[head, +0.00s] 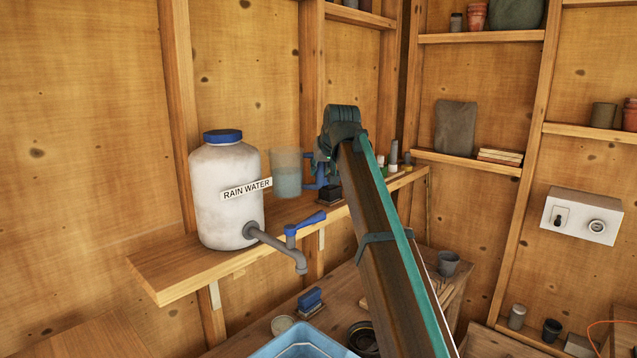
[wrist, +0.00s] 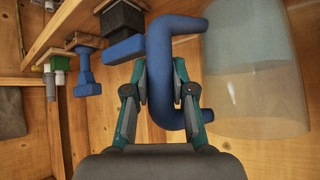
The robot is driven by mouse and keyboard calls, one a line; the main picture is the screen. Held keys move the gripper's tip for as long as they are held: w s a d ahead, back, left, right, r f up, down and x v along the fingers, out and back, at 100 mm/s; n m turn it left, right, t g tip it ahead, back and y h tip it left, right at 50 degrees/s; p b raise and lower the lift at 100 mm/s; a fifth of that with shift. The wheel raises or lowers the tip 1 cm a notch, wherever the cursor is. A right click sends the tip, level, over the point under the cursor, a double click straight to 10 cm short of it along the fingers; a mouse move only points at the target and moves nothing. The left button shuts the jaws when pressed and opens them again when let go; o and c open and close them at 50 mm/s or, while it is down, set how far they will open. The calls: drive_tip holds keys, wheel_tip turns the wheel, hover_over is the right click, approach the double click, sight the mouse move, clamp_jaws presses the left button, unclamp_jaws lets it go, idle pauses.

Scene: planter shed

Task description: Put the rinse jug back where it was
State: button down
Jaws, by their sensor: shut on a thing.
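The rinse jug (head: 287,175) is a clear, see-through vessel with a bluish lower part and a blue side handle. In the head view it is over the wall shelf, right of the rain water tank. I cannot tell whether its base touches the shelf. My gripper (head: 323,165) is to the right of the jug. In the wrist view the fingers of my gripper (wrist: 160,88) are shut on the curved blue handle (wrist: 163,45), with the clear jug body (wrist: 250,95) at the right. The arm hides part of the shelf.
The white rain water tank (head: 226,190) stands on the wooden shelf (head: 165,270), its blue-levered tap (head: 300,225) jutting forward. A black block (head: 328,194) and small bottles (head: 394,158) are on the shelf right of the jug. A blue tub (head: 280,340) is below.

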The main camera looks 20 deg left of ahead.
sight(319, 185)
drive_tip(key=shift+p+x, duration=0.4)
drive_tip(key=shift+x, duration=1.45)
drive_tip(key=shift+w+d+f+p, duration=0.1)
drive_tip(key=shift+w+f+p, duration=0.1)
drive_tip(key=shift+f, duration=0.7)
drive_tip(key=shift+w+f+p, duration=0.1)
drive_tip(key=shift+f+p, duration=0.1)
drive_tip(key=shift+f, duration=0.75)
drive_tip(key=shift+s+f, duration=0.1)
drive_tip(key=c, duration=1)
unclamp_jaws()
drive_tip(key=b+v, duration=0.2)
drive_tip(key=v, duration=1)
drive_tip(key=shift+d+b, duration=0.1)
drive_tip(key=shift+b, duration=0.3)
